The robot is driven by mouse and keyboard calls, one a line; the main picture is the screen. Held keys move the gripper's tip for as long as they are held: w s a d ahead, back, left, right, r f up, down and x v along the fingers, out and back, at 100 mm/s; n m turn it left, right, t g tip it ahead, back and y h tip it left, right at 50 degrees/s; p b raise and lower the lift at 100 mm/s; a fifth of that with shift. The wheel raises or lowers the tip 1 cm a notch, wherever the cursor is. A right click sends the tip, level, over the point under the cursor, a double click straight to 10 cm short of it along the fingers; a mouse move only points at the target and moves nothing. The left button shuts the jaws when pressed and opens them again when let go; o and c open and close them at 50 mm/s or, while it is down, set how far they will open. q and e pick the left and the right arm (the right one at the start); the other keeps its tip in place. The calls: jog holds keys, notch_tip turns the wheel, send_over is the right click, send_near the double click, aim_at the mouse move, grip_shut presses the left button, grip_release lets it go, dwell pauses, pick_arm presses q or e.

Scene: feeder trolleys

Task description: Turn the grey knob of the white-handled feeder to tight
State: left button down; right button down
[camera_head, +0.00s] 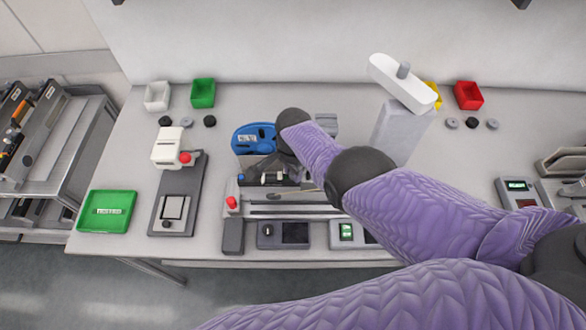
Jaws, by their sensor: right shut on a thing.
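A feeder with a blue reel (252,138) sits in the bench fixture (290,210) at the middle of the table. My right arm comes in from the right and reaches over it. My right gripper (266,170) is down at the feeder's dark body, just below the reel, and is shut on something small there. The gripper and wrist hide the grey knob, so its setting cannot be seen. The feeder's white handle cannot be made out clearly; my arm covers the right part of the feeder. My left gripper is not in view.
A device with a white top (168,148) and a green tray (106,211) stand at left. White, green and red bins (468,95) line the back. A tall white-topped machine (402,128) stands behind my arm. A trolley (60,140) with feeders is at far left.

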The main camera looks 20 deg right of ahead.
jog(key=shift+m, duration=0.6)
jog(key=shift+c, duration=2.3)
grip_release()
notch_tip(320, 180, up, 10)
jog(key=p, duration=0.8)
